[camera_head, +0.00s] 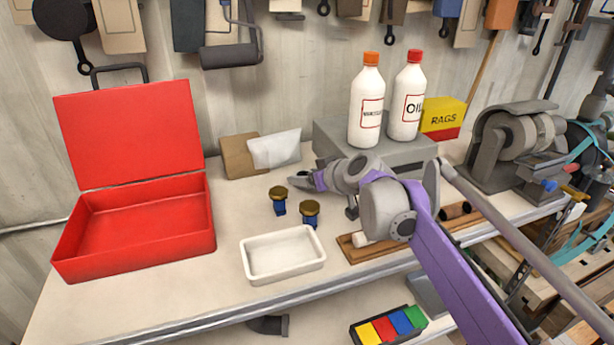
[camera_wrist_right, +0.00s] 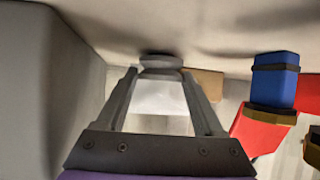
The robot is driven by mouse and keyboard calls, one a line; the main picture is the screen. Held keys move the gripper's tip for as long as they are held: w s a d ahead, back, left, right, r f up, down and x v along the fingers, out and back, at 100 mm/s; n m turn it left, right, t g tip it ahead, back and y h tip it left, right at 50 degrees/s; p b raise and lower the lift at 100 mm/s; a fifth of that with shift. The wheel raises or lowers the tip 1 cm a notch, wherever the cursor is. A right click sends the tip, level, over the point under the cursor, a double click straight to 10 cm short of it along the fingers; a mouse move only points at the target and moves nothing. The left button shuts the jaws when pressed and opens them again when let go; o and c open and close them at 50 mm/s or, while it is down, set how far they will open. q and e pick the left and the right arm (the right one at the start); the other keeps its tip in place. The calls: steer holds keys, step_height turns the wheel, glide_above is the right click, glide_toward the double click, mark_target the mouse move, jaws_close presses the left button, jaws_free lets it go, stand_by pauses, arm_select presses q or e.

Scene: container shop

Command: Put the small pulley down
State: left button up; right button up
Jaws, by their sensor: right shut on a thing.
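My right gripper (camera_head: 297,182) is low over the bench, between the grey block and the blue pieces with brass caps. In the wrist view its two fingers (camera_wrist_right: 161,72) are shut on the small pulley (camera_wrist_right: 160,62), a grey grooved disc at the fingertips. The pulley is very close to the bench top, which is at the top of that picture. I cannot tell if it touches. In the head view the pulley cannot be told apart from the fingers. My left gripper is not in view.
Two blue pieces with brass caps (camera_head: 279,200) (camera_head: 310,213) stand near the gripper. An empty white tray (camera_head: 248,262) is in front, an open red case (camera_head: 135,250) at left. The grey block (camera_head: 415,153) carries two bottles.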

steer(key=shift+w+f, duration=0.1)
steer(key=shift+f, duration=0.05)
steer(key=o, duration=1.2)
